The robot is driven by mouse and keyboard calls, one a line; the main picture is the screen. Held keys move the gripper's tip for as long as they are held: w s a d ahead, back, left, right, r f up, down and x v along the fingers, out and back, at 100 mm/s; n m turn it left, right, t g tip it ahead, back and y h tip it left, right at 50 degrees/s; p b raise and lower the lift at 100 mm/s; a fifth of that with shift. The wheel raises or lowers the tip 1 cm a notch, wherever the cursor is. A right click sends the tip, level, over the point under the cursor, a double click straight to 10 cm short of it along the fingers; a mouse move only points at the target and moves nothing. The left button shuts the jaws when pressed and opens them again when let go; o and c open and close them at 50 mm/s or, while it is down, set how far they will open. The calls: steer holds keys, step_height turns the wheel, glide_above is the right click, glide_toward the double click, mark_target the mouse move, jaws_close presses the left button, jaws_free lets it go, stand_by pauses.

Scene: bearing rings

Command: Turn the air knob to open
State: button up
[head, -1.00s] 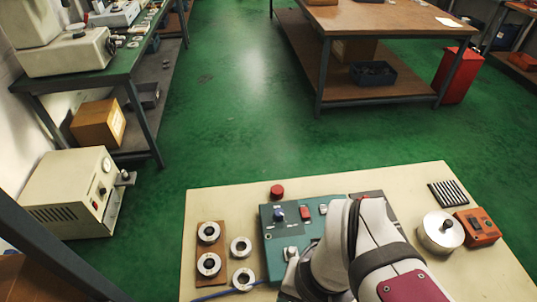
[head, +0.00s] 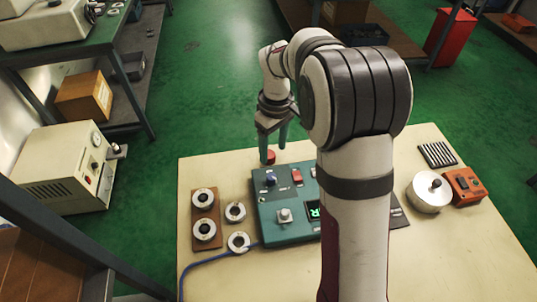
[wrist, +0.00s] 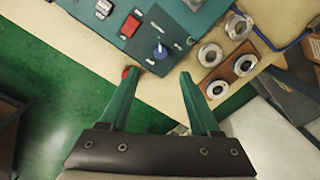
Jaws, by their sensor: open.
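A teal control box (head: 290,240) stands on the cream table. A small blue knob (head: 270,180) sits on its upper left and also shows in the wrist view (wrist: 160,52). It looks like the air knob, but its label is too small to read. My gripper (head: 274,153) is open, with teal fingers pointing down near the table's far edge, beyond the box. In the wrist view, the fingertips (wrist: 170,74) are apart with nothing between them, and the knob shows just past them. My arm hides the right part of the box.
A red button (head: 271,157) lies by the fingers. The box carries a red switch (head: 297,176), a silver knob (head: 285,215) and a green display (head: 314,211). Bearing rings (head: 235,212) lie to the left, some on a brown board (head: 214,232). A metal pot (head: 428,195) stands right.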

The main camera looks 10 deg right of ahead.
mark_target(271, 176)
steer(key=f, duration=1)
steer(key=shift+s+a+f, duration=0.1)
steer(key=shift+a+f, duration=0.05)
steer(key=shift+a, duration=0.05)
jaws_close()
